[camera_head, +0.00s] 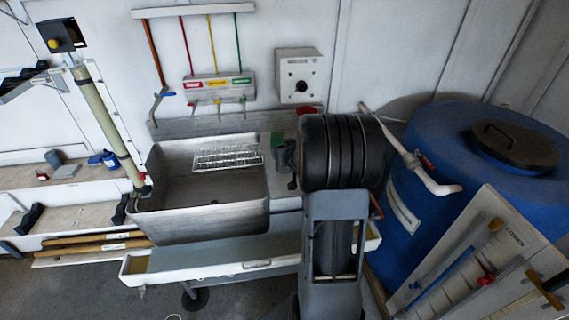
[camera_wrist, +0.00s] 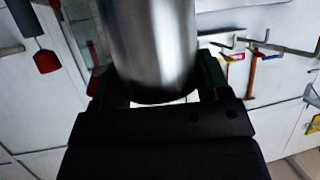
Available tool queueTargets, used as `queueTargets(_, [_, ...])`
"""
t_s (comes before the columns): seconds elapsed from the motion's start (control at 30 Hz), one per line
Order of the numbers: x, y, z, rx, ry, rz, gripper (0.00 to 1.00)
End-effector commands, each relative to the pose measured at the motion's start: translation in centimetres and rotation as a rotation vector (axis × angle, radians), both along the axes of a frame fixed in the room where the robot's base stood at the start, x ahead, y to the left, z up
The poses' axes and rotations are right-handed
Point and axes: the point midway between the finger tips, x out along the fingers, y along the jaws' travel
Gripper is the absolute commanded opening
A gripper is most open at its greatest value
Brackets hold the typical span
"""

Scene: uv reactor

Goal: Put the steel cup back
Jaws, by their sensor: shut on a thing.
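The steel cup (camera_wrist: 155,40) is a shiny metal cylinder that fills the upper middle of the wrist view. My gripper (camera_wrist: 157,85) is shut on it, with one dark finger on each side of its wall. The cup runs out of the top of that view, so its far end is hidden. In the head view my arm hides the cup, and I cannot clearly make out the gripper there. No empty place for the cup can be told for sure in these frames.
A steel sink (camera_head: 205,205) with a wire rack (camera_head: 228,158) stands left of my arm. Coloured hoses (camera_head: 212,50) and a grey control box (camera_head: 299,76) are on the wall. A blue barrel (camera_head: 460,150) and a leaning board (camera_head: 490,250) crowd the right.

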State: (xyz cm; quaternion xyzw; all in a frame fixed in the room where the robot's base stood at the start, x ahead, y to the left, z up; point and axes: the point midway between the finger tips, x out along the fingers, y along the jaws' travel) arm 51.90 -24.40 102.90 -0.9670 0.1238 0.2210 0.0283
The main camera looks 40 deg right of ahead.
Motion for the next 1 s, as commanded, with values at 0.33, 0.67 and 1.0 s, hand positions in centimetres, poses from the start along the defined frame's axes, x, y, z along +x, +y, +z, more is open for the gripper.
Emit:
queueTargets(0.33, [2.8,-2.1,-4.4,0.001,0.002,0.000,0.33])
queueTargets(0.67, [3.4,-2.5,-7.1,0.004,0.004,-0.001,0.33])
queueTargets(1.0, [3.5,-2.5,-8.4,-0.001,0.001,0.000,0.33])
